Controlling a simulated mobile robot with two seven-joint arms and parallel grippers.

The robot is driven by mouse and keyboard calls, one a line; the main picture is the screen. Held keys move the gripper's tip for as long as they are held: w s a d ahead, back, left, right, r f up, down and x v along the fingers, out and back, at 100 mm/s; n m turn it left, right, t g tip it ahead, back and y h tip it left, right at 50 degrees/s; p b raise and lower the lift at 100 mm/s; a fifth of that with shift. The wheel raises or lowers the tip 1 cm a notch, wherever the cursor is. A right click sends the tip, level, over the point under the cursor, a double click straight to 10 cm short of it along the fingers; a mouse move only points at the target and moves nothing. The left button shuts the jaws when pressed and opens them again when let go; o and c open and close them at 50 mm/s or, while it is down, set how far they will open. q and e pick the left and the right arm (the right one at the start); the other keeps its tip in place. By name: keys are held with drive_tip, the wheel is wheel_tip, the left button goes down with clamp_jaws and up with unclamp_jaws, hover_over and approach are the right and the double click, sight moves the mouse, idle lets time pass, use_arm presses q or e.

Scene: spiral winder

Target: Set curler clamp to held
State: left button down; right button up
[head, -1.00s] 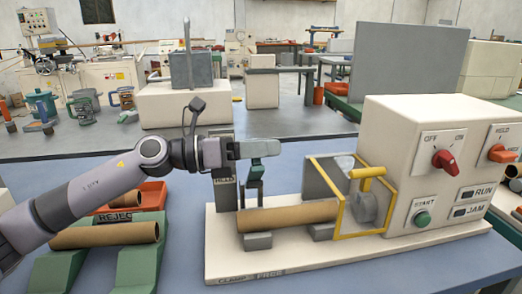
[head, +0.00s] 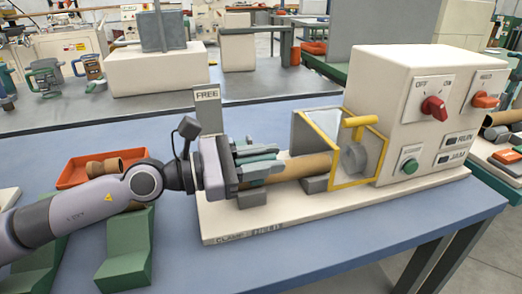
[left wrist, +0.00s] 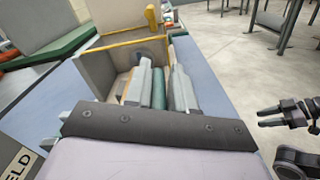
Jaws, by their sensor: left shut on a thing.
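My left gripper (head: 278,164) is low over the left part of the machine. In the left wrist view it (left wrist: 165,72) is shut on the clamp's green bar (left wrist: 158,88), which lies between its grey fingers. In the head view the clamp bar is largely hidden by the gripper. The bar lies level along the brown tube (head: 307,166). The clamp's post (head: 208,110) carries a FREE sign at its top; a sign ending in ELD (left wrist: 18,165) shows in the left wrist view. My right gripper (left wrist: 266,117) is open and empty, away from the machine.
A yellow-framed guard (head: 345,150) stands right of the clamp. The control box (head: 400,125) beyond it has a red knob and a green button. An orange tray (head: 75,182) and green supports (head: 128,255) are on the left. Blue table is bare in front.

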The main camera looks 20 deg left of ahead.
use_arm(q)
drive_tip(key=shift+w+a+f, duration=0.15)
drive_tip(key=shift+a+f, duration=0.05)
drive_tip(key=shift+f, duration=0.05)
drive_tip(key=shift+m, duration=0.3)
drive_tip(key=c, duration=1.1)
unclamp_jaws()
